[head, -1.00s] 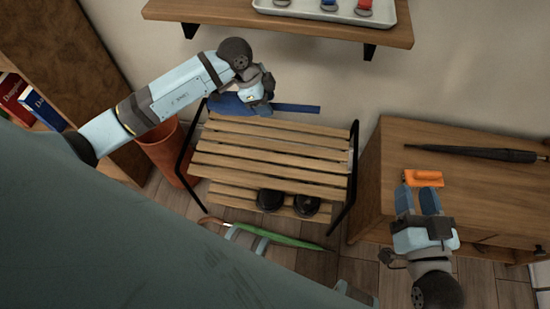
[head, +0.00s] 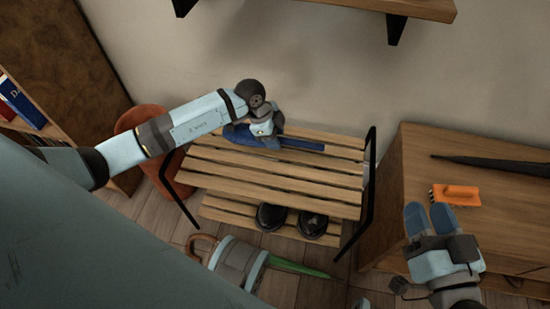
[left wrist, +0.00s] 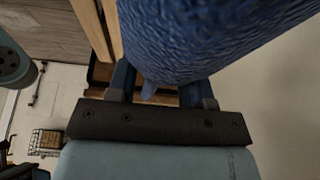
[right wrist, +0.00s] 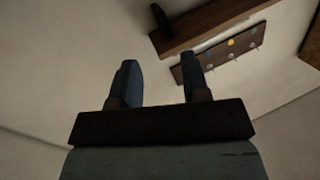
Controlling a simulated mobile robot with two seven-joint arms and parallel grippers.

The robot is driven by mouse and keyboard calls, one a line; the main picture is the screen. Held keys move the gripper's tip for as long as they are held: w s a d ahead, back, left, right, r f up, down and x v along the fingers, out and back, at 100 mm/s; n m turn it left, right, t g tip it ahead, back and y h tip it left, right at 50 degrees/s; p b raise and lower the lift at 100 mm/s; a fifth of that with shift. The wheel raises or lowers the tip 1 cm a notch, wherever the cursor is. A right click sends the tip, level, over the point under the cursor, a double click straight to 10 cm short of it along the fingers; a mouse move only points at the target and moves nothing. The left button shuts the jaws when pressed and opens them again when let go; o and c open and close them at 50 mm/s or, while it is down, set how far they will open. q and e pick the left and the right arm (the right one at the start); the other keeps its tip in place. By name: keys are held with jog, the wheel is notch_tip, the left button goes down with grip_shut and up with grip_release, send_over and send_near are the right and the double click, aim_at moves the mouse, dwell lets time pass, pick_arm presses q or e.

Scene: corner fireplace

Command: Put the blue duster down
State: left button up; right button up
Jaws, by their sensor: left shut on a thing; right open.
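The blue duster (head: 302,144) is at the back edge of the slatted wooden rack (head: 262,182), its handle pointing right along the top slats. My left gripper (head: 266,128) is shut on it. In the left wrist view the thick textured blue part of the duster (left wrist: 205,35) fills the top, above the fingers (left wrist: 160,88). I cannot tell whether the duster touches the slats. My right gripper (head: 430,216) is open and empty in front of the wooden cabinet (head: 410,165); its parted fingers also show in the right wrist view (right wrist: 158,80).
On the cabinet lie an orange brush (head: 455,195) and a black umbrella (head: 500,163). Black shoes (head: 313,224) stand on the rack's lower shelf. A reddish-brown bin (head: 145,120) is left of the rack. A wall shelf (head: 420,8) is above. The rack's front top slats are clear.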

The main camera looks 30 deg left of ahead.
pick_arm(q)
notch_tip(320, 180, down, 4)
jog(key=shift+r+b, duration=0.1)
jog(key=shift+b, duration=0.4)
jog(key=shift+f, duration=0.35)
notch_tip(320, 180, down, 4)
jog(key=shift+r+b, duration=0.1)
jog(key=shift+b, duration=1)
jog(key=shift+f, duration=0.35)
jog(key=shift+r, duration=0.1)
pick_arm(e)
jog(key=shift+w+d+f+n, duration=0.15)
jog(key=shift+w+f+n, duration=0.2)
jog(key=shift+f+n, duration=0.15)
jog(key=shift+w+d+f+n, duration=0.15)
jog(key=shift+w+f+n, duration=0.15)
jog(key=shift+f+n, duration=0.15)
pick_arm(q)
jog(key=o, duration=0.9)
jog(key=shift+c, duration=0.2)
pick_arm(e)
jog(key=shift+s+f, duration=0.15)
jog(key=shift+f, duration=0.15)
